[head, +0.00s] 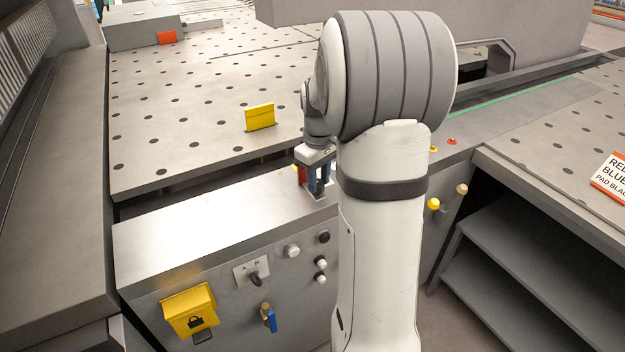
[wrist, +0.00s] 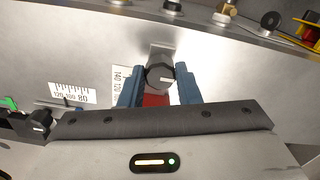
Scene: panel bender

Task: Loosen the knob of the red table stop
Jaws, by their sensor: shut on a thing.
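The red table stop (head: 302,174) is at the edge of the grey console, beside my arm in the head view. Its red body (wrist: 156,100) also shows between my fingers in the wrist view. Its dark round knob (wrist: 159,75) has a white mark line pointing right. My gripper (wrist: 160,82) has blue fingers, one on each side of the knob, and is shut on it. In the head view my gripper (head: 316,182) points down over the stop, and the knob is hard to make out there.
A yellow bracket (head: 260,117) stands on the perforated table behind. The console front carries a yellow lock box (head: 190,310), a selector switch (head: 256,279) and several buttons. In the wrist view, a scale (wrist: 74,94) and a second black knob (wrist: 38,122) lie at left.

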